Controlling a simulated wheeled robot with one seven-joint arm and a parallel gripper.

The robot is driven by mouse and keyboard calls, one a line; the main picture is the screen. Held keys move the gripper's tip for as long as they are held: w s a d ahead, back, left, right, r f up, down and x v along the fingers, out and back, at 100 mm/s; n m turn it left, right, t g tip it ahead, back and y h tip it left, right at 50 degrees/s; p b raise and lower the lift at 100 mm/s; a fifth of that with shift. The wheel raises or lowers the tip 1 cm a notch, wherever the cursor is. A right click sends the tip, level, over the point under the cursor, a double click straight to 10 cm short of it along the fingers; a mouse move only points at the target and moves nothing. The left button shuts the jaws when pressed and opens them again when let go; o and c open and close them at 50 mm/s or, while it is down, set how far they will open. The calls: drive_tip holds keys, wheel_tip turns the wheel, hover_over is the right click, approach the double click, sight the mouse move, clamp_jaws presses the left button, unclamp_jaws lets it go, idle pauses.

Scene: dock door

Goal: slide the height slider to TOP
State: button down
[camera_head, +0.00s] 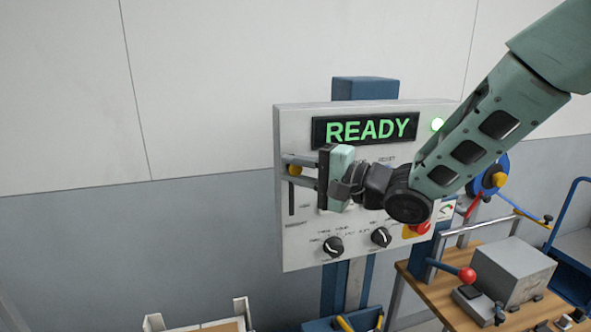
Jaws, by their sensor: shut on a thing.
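The height slider's yellow knob (294,170) is at the upper left of the control panel (350,252). The knob sits near the upper end of its dark vertical slot (291,202). My gripper (298,165) reaches in from the right and is shut on the knob, with one finger on each side of it. The gripper body hides part of the panel's middle and its labels. The slider's printed labels are too small to read.
Two black dials (333,247) and a red button (417,229) are lower. A wooden bench (428,288) with a grey box (515,268) and red-knobbed lever (466,274) stands right.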

drive_tip(key=shift+r, duration=0.3)
drive_tip(key=c, duration=1.3)
unclamp_jaws()
drive_tip(key=shift+f, duration=0.15)
drive_tip(key=shift+d, duration=0.2)
drive_tip(key=b+v, duration=0.4)
drive_tip(key=v, duration=1.3)
drive_tip(key=shift+b, duration=0.35)
drive_tip(key=shift+a, duration=0.1)
